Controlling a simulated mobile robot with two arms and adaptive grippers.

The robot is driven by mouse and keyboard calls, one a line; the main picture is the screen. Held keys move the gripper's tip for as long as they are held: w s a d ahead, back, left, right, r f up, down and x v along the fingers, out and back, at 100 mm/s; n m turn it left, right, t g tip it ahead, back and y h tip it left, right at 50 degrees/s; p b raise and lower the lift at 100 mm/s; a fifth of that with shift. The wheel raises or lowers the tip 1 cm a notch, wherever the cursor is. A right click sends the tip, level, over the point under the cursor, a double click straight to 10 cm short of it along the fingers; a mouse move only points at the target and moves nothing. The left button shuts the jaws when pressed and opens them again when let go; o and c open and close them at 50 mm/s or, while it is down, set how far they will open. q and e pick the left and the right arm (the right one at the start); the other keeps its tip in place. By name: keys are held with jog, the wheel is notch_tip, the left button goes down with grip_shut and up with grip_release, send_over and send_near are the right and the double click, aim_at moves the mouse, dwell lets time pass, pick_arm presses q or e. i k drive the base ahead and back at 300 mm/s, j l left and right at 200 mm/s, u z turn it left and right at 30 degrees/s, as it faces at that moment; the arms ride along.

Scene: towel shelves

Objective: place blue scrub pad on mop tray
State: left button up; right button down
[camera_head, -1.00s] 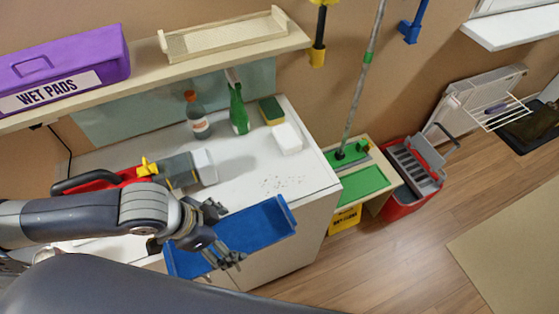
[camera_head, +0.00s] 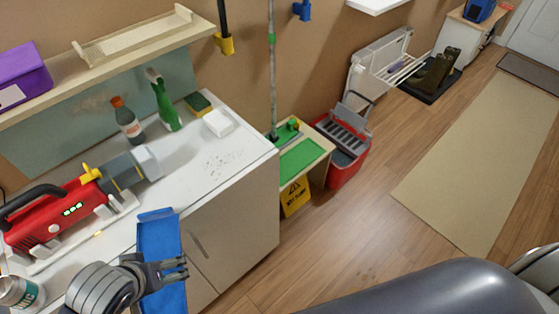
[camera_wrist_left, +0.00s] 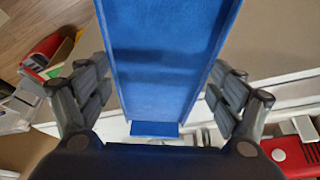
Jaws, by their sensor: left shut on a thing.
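The blue scrub pad (camera_head: 160,250) is a long blue piece with folded edges, held beside the front edge of the white counter. My left gripper (camera_head: 172,270) is shut on it near its lower part. In the left wrist view the blue pad (camera_wrist_left: 160,60) runs away between the fingers (camera_wrist_left: 160,100). A flat green tray (camera_head: 303,157), which looks like the mop tray, lies on a low wooden stand right of the counter. It is apart from the pad. My right gripper is not in view.
The white counter (camera_head: 225,150) holds a red machine (camera_head: 70,210), a brown bottle (camera_head: 127,122), a green bottle (camera_head: 165,105) and a sponge (camera_head: 198,103). A mop (camera_head: 272,60) stands behind the green tray. A red bucket (camera_head: 345,150) is right of the stand. Wood floor (camera_head: 350,210) is clear in front.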

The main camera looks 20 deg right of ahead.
aim_at(296, 160)
jog(key=i+l+u, duration=0.25)
jog(key=l, duration=0.15)
jog(key=l+u, duration=0.25)
jog(key=i+l+u, duration=0.1)
jog(key=l+u, duration=0.15)
jog(key=l, duration=0.3)
jog(key=i+l, duration=0.1)
jog(key=l, duration=0.65)
jog(key=i+l+u, duration=0.1)
jog(key=l, duration=0.65)
jog(key=i+l, duration=0.1)
jog(key=l, duration=0.6)
jog(key=i+l+u, duration=0.1)
jog(key=l, duration=0.65)
